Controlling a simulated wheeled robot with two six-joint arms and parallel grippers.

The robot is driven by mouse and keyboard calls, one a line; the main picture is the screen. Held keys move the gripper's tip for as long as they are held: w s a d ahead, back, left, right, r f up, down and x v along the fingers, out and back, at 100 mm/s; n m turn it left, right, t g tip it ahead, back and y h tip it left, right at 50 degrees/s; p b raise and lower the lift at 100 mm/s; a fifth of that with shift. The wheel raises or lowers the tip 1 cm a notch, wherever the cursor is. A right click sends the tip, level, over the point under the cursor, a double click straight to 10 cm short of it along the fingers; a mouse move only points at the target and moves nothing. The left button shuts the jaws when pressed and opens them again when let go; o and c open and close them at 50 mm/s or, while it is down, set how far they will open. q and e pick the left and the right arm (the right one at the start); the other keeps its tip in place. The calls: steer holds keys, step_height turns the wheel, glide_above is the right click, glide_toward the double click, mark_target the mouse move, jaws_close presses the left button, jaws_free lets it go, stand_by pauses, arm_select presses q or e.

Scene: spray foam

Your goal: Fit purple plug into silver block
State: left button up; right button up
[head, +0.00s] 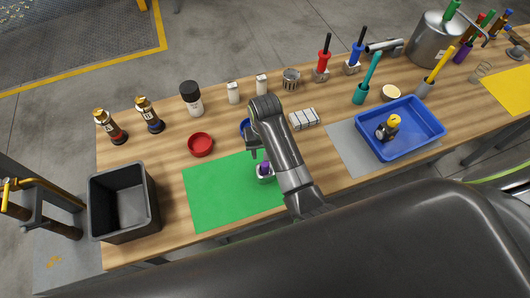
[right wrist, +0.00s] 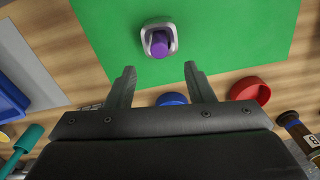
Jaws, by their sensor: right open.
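The purple plug (head: 264,169) stands at the silver block (head: 265,179), on the green mat (head: 215,190). In the right wrist view the plug (right wrist: 160,44) shows inside the outline of the silver block (right wrist: 157,27). How deep it sits in the block, I cannot tell. My right gripper (head: 255,147) is just behind the block in the head view, partly hidden by its own arm. In the right wrist view its fingers (right wrist: 160,68) are spread and empty, apart from the plug and block. My left gripper is not in view.
A red dish (head: 200,144) and a blue round item (head: 245,127), partly covered by my right arm, lie behind the mat. A black bin (head: 122,202) stands left. A blue tray (head: 428,127) and a white ribbed block (head: 304,119) are right. The mat's left part is clear.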

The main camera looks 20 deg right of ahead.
steer(key=shift+d, duration=0.1)
stand_by(0.3)
steer(key=s+d+r+t+h, duration=0.1)
steer(key=s+d+t, duration=0.2)
steer(key=s+d, duration=1.2)
steer(key=s+d+r, duration=0.2)
steer(key=s+r, duration=0.4)
steer(key=s, duration=0.3)
step_height(320, 180, down, 33)
steer(key=d+b, duration=0.1)
steer(key=b, duration=0.7)
steer(key=s+f+g+b, duration=0.1)
steer(key=s+f+b, duration=0.2)
steer(key=s+f, duration=0.4)
steer(key=s+a+f+b, duration=0.1)
steer(key=s+f+b, duration=0.2)
steer(key=s+f, duration=0.4)
step_height(320, 180, down, 8)
steer(key=shift+s+f+n+g, duration=0.15)
steer(key=shift+s+n+g, duration=0.2)
steer(key=shift+n+g, duration=0.05)
